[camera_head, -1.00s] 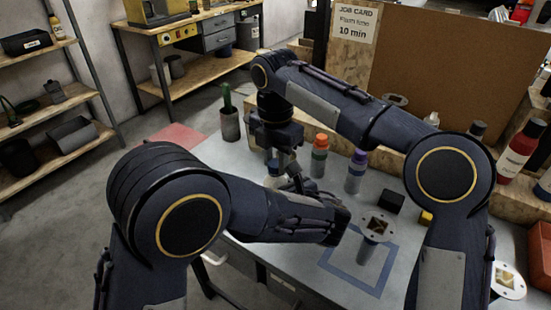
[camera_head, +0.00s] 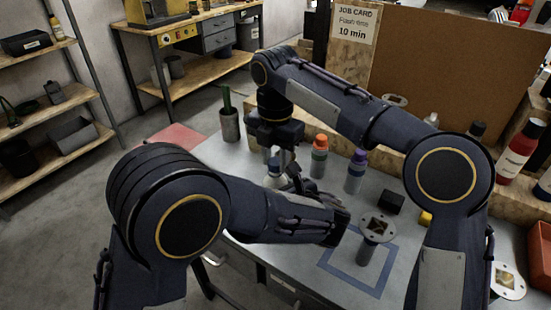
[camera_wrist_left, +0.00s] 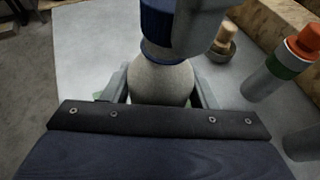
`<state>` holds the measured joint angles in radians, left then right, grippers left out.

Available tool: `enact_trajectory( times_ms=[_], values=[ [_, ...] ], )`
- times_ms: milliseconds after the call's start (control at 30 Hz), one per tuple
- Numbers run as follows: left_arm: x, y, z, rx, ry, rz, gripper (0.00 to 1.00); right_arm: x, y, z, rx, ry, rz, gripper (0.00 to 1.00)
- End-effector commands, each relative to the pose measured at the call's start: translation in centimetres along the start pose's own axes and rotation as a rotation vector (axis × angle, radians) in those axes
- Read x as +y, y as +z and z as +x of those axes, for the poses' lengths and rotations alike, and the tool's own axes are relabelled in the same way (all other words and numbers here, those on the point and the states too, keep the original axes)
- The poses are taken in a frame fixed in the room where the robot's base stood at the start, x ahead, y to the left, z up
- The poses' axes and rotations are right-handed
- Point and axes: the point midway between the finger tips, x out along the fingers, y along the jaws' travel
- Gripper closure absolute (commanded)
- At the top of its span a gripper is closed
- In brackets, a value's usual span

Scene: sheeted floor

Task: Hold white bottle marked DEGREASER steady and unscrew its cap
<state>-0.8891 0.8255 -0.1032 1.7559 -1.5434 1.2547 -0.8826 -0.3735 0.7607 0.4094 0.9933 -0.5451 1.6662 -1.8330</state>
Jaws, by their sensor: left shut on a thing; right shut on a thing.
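The white bottle (camera_head: 273,181) stands on the grey table, mostly hidden by my arms in the head view. In the left wrist view its pale rounded body (camera_wrist_left: 160,82) sits between the two fingers of my left gripper (camera_wrist_left: 160,88), which is shut on it. Its blue ribbed cap (camera_wrist_left: 160,35) is on top. My right gripper (camera_head: 281,160) reaches down from above and is shut on the cap; one grey finger shows beside the cap in the wrist view (camera_wrist_left: 200,25). No DEGREASER marking is readable.
An orange-capped bottle (camera_head: 319,157) and a purple-capped bottle (camera_head: 355,172) stand right of it. A grey cup (camera_head: 230,125) stands at the left. A black block (camera_head: 391,202) is nearby.

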Motion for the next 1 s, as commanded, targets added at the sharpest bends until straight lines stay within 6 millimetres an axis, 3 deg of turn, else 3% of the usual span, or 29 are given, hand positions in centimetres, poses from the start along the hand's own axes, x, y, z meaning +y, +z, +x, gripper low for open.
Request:
enact_trajectory(
  times_ms=[400, 767, 1000],
  values=[
    [0.0, 0.0, 0.0, 0.000, 0.000, 0.000, 1.00, 0.0, 0.0, -1.5, -0.001, 0.001, 0.001, 0.98],
    [0.0, 0.0, 0.0, 0.000, 0.000, 0.000, 1.00, 0.0, 0.0, -1.7, 0.000, 0.000, 0.000, 0.98],
    [0.0, 0.0, 0.0, 0.000, 0.000, 0.000, 1.00, 0.1, 0.0, -4.3, -0.001, 0.004, 0.000, 0.98]
  ],
)
